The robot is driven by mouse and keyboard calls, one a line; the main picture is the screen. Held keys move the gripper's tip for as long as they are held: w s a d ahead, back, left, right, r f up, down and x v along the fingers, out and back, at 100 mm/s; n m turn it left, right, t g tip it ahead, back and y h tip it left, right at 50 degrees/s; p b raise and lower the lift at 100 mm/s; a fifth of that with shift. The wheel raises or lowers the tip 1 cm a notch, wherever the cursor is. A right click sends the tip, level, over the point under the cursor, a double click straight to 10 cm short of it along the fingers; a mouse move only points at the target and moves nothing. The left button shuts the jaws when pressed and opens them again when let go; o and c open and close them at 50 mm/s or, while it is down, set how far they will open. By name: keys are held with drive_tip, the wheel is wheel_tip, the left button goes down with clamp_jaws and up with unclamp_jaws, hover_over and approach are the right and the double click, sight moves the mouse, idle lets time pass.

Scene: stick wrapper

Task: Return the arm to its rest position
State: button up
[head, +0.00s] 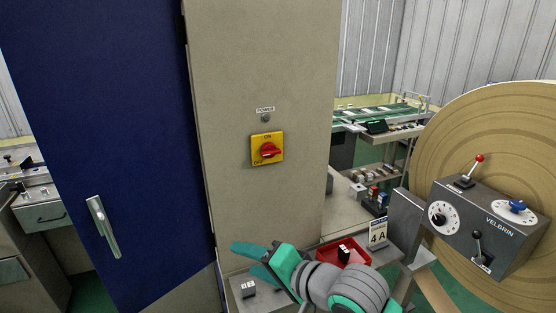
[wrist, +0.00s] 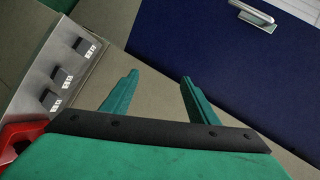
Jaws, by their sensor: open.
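My gripper (head: 242,258) shows low in the middle of the head view, in front of the beige cabinet (head: 225,80) and below its power switch. Its green fingers point left and stand apart. In the wrist view the two fingers of my gripper (wrist: 160,77) are spread with nothing between them. The rest of my arm runs to the bottom right of the head view. The power switch (head: 267,150) is a red knob on a yellow plate, clear of my gripper.
A blue door (head: 120,120) with a metal handle (head: 102,227) stands at left. A red tray (head: 325,258) holding a dark block and a 4A sign (head: 378,235) are close behind my arm. A grey control box (head: 465,228) with levers stands before a large roll (head: 500,125) at right.

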drive_tip(key=w+a+r+t+y, duration=0.2)
drive_tip(key=a+r+t+y, duration=0.25)
drive_tip(key=r, duration=0.35)
drive_tip(key=s+d+f+m+t+h, duration=0.2)
drive_tip(key=s+f+h, duration=0.25)
drive_tip(key=f, duration=0.35)
drive_tip(key=s+d+f+m+t+h, duration=0.2)
drive_tip(key=s+f+m+h, duration=0.15)
drive_tip(key=f+h, duration=0.35)
drive_tip(key=s+d+f+m+t+h, duration=0.2)
drive_tip(key=s+f+h, duration=0.2)
drive_tip(key=f, duration=0.6)
drive_tip(key=s+d+f+n+g, duration=0.1)
drive_tip(key=s+f+n, duration=0.2)
drive_tip(key=s, duration=0.5)
drive_tip(key=s+d+f+n+g, duration=0.1)
drive_tip(key=s+f+n, duration=0.3)
drive_tip(key=s, duration=0.4)
drive_tip(key=s+d+f+n+g, duration=0.2)
drive_tip(key=s+n, duration=0.3)
drive_tip(key=s, duration=0.4)
drive_tip(key=shift+f+y, duration=0.4)
drive_tip(key=shift+f, duration=0.45)
drive_tip(key=shift+n, duration=0.25)
